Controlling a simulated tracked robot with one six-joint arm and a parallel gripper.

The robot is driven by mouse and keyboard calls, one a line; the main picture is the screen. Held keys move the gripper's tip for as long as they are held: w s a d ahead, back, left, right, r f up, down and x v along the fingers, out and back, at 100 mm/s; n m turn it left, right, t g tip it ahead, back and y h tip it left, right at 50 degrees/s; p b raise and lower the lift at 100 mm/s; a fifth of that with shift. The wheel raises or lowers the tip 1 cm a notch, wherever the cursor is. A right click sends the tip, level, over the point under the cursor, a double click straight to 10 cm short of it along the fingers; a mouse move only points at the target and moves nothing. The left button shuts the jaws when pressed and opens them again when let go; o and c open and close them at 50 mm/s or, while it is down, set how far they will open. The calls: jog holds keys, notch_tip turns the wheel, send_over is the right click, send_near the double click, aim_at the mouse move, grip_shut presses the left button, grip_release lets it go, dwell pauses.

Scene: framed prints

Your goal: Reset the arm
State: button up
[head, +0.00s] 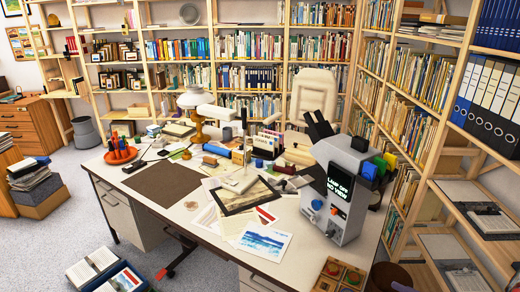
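Neither my arm nor my gripper can be made out in the head view, so I cannot tell how the arm is posed or whether the gripper holds anything.
A cluttered white desk (186,221) fills the middle, with papers, books and a lamp (197,125). A grey device (343,190) with a lit screen stands at its right end. Bookshelves line the back and right. Open binders (104,272) lie on the floor. Carpet (60,235) is clear at left.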

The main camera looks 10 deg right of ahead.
jog(key=d+f+m+g+h, duration=0.2)
jog(key=d+f+m+h, duration=0.2)
jog(key=d+f+h, duration=0.4)
jog(key=s+d+r+m+g+h, duration=0.2)
jog(key=s+d+m+g+h, duration=0.15)
jog(key=d+g, duration=0.35)
jog(key=a+r+m+g+h, duration=0.2)
jog(key=a+r+m+g, duration=0.15)
jog(key=a+r, duration=1)
jog(key=s+a+r+n+t+y, duration=0.1)
jog(key=a+r, duration=0.6)
jog(key=a, duration=0.6)
jog(key=s+a+r+n+t+y, duration=0.1)
jog(key=a+r+n+t+y, duration=0.1)
jog(key=a+r, duration=0.6)
jog(key=a+r+n+t+y, duration=0.1)
jog(key=a+r, duration=0.6)
jog(key=a, duration=1.1)
jog(key=shift+s+r+n+y, duration=0.25)
jog(key=shift+s+n+y, duration=0.05)
jog(key=shift+s+y, duration=0.15)
jog(key=shift+c, duration=0.5)
